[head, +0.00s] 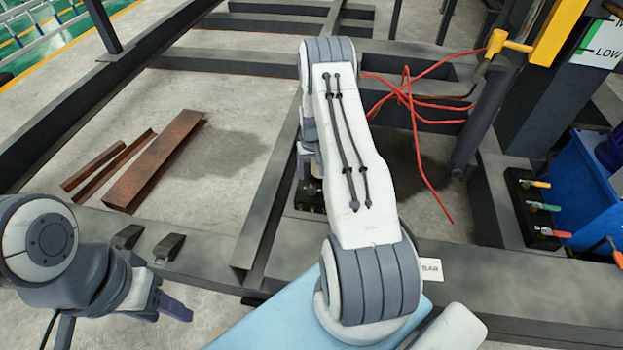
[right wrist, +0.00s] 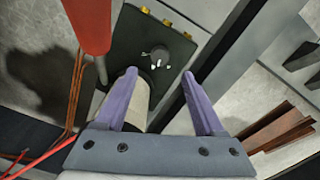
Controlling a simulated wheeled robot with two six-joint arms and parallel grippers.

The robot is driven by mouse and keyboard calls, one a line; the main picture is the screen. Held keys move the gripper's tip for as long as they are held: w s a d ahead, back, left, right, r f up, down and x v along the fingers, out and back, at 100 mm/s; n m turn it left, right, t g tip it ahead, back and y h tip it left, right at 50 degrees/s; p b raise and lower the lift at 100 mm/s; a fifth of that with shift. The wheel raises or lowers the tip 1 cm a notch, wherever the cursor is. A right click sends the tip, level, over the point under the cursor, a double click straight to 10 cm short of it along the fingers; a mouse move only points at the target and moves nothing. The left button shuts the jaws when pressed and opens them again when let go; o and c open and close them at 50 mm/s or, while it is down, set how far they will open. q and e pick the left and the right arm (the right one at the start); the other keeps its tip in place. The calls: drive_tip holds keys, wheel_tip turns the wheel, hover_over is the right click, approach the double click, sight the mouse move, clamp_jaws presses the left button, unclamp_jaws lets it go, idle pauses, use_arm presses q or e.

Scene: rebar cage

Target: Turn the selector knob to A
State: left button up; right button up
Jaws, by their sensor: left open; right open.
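The selector knob (right wrist: 159,54) is a small dark knob on a dark panel (right wrist: 135,42) in the right wrist view. White marks sit beside it, too small to read, and I cannot tell which way it points. My right gripper (right wrist: 158,76) is open, its purple fingertips on either side of and short of the knob, with nothing between them. In the head view my right arm hides most of this gripper and the knob; part of a dark box (head: 309,198) shows below it. My left gripper (head: 172,306) is open and empty at the lower left.
A pale cylinder (right wrist: 140,103) stands close behind the left finger, and a red cylinder (right wrist: 88,22) is at upper left. Red cables (head: 408,95) hang beyond my right arm. Rusty steel pieces (head: 155,165) lie on the floor. Dark beams (head: 262,200) frame the area.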

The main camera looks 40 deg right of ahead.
drive_tip(key=shift+r, duration=1.3)
